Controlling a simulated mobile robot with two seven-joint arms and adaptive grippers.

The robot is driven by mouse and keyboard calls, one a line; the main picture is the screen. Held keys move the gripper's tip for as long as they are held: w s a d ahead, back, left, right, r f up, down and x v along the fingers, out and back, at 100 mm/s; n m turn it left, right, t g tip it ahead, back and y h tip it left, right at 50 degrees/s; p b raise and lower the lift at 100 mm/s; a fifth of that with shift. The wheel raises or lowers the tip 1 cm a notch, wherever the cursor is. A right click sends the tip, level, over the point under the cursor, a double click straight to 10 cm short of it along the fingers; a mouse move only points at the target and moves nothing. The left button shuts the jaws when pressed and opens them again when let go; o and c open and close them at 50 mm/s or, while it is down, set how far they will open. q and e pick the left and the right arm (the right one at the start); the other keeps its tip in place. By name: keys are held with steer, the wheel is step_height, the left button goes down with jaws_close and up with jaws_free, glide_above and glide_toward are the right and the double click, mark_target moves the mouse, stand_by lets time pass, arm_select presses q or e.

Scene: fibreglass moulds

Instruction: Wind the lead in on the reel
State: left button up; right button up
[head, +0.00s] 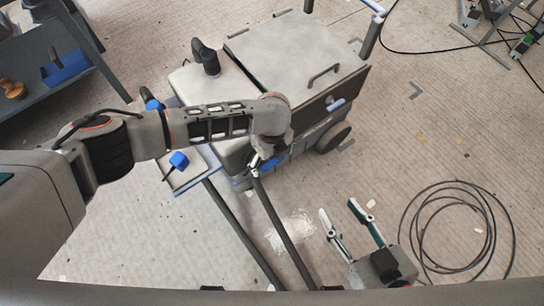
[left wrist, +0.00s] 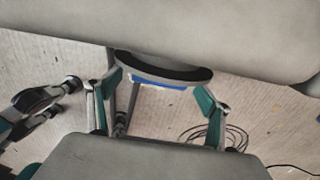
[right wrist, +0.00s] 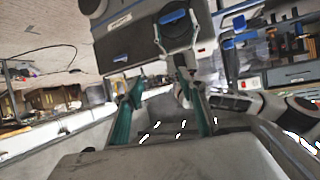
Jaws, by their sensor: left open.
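The lead lies as loose dark loops (head: 418,226) on the floor at the right in the head view. Its loops also show in the left wrist view (left wrist: 236,136). I cannot clearly pick out the reel; my left arm covers part of the grey wheeled machine (head: 300,50). My left gripper (head: 257,168) is at the machine's near side. In the left wrist view its fingers stand apart, with a dark rounded edge and blue strip (left wrist: 160,83) beyond them. I cannot tell if they touch. My right gripper (head: 338,215) is open and empty, left of the loops.
Two dark bars (head: 272,215) run from the machine toward me. A pale patch (head: 290,235) and scraps lie on the floor. A dark shelf (head: 45,70) with a blue bin stands at the upper left, a metal stand (head: 495,30) at the upper right. Floor right of the machine is mostly free.

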arm_select(q)
steer(key=c, duration=1.6)
steer(key=shift+r, duration=0.1)
steer(key=shift+a, duration=0.1)
